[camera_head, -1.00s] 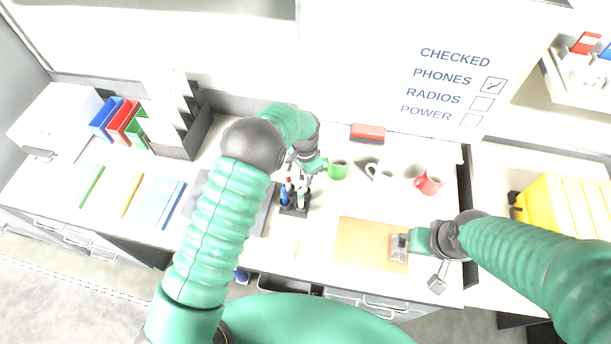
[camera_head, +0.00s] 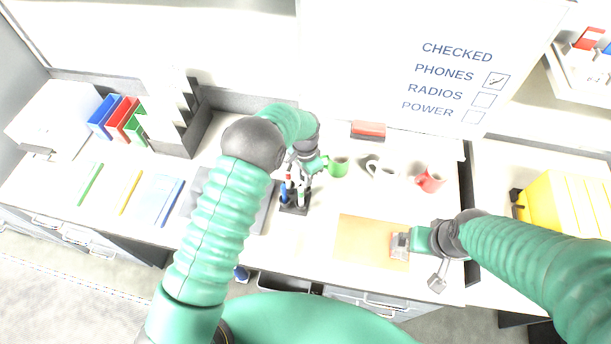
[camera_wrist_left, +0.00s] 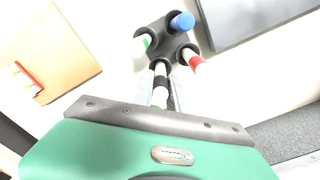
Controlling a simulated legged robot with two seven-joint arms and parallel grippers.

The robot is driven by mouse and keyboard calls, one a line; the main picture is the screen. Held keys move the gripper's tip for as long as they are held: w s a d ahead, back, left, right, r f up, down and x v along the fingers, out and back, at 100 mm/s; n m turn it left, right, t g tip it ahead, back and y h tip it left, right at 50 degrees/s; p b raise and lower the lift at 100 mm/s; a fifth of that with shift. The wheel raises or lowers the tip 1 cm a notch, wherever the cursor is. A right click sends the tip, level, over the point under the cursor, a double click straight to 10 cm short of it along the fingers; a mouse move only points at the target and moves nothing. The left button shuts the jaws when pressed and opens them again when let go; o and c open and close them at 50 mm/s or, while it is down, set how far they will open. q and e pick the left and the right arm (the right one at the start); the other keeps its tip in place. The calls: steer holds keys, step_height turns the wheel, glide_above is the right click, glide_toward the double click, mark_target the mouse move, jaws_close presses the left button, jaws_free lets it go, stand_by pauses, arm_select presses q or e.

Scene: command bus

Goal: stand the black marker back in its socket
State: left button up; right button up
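The black marker (camera_wrist_left: 161,84), white with a black band, stands at the near socket of the dark marker holder (camera_wrist_left: 167,38) in the left wrist view. My left gripper (camera_wrist_left: 163,88) has one thin finger on each side of it and seems shut on it. Its lower end is at the socket; how deep it sits is not clear. The holder also shows in the head view (camera_head: 294,209), with my left gripper (camera_head: 302,177) just above it. A green marker (camera_wrist_left: 145,39), a blue marker (camera_wrist_left: 184,20) and a red marker (camera_wrist_left: 196,64) stand in the other sockets.
My right gripper (camera_head: 400,246) is low over the tan board (camera_head: 362,240); a reddish piece shows at its tips. A green mug (camera_head: 339,167), a white mug (camera_head: 384,171) and a red mug (camera_head: 430,181) stand right of the holder. A dark flat panel (camera_wrist_left: 235,20) lies beside the holder.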

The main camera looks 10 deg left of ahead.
arm_select(q)
steer(key=o, duration=0.4)
step_height(320, 180, up, 17)
steer(key=shift+f+b, duration=0.15)
steer(key=shift+b, duration=0.95)
steer(key=s+a+n+t, duration=0.1)
steer(key=s+a+n, duration=0.1)
steer(key=s, duration=0.5)
steer(key=s+a+f+n, duration=0.1)
steer(key=s+a+n, duration=0.2)
steer(key=s, duration=0.5)
steer(key=s+a+f+n+t, duration=0.1)
steer(key=s+a+n, duration=0.2)
steer(key=s, duration=0.4)
steer(key=shift+s+f+t, duration=0.1)
steer(key=shift+s+t, duration=0.2)
steer(key=shift+s, duration=0.05)
